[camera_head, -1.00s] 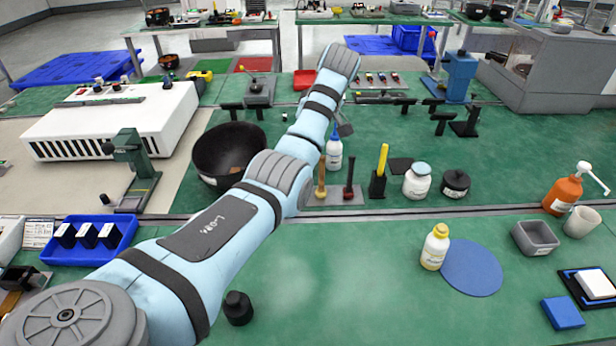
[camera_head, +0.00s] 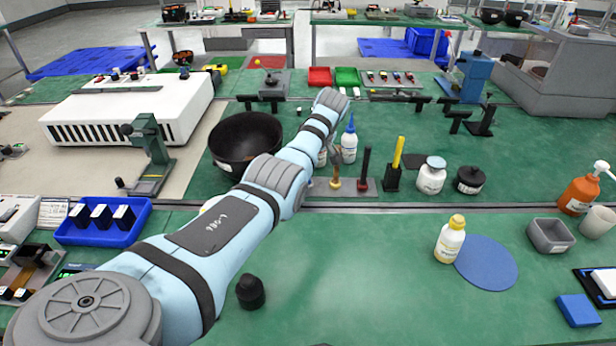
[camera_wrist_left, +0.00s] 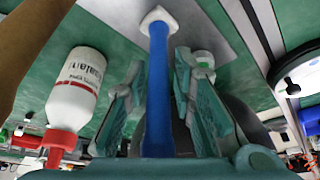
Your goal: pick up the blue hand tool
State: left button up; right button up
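The blue hand tool (camera_wrist_left: 158,90) shows in the left wrist view as a straight blue handle with a pale tip. It stands in the gap between the two fingers of my left gripper (camera_wrist_left: 158,100). The fingers are apart, one on each side of the handle, and I see no clear grip on it. In the head view my left arm reaches in from the lower left and hides its own gripper and most or all of the blue tool. My right gripper is not in view.
In the head view a black bowl (camera_head: 245,140), a blue-capped bottle (camera_head: 349,143) and a yellow-handled tool (camera_head: 397,155) stand near the arm. The front mat is clear centrally.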

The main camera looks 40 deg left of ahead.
pick_arm(q)
grip_shut()
notch_tip(320, 180, up, 20)
jog(key=p, duration=0.4)
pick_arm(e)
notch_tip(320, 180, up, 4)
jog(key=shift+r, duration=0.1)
pick_arm(q)
jog(key=shift+w, duration=0.1)
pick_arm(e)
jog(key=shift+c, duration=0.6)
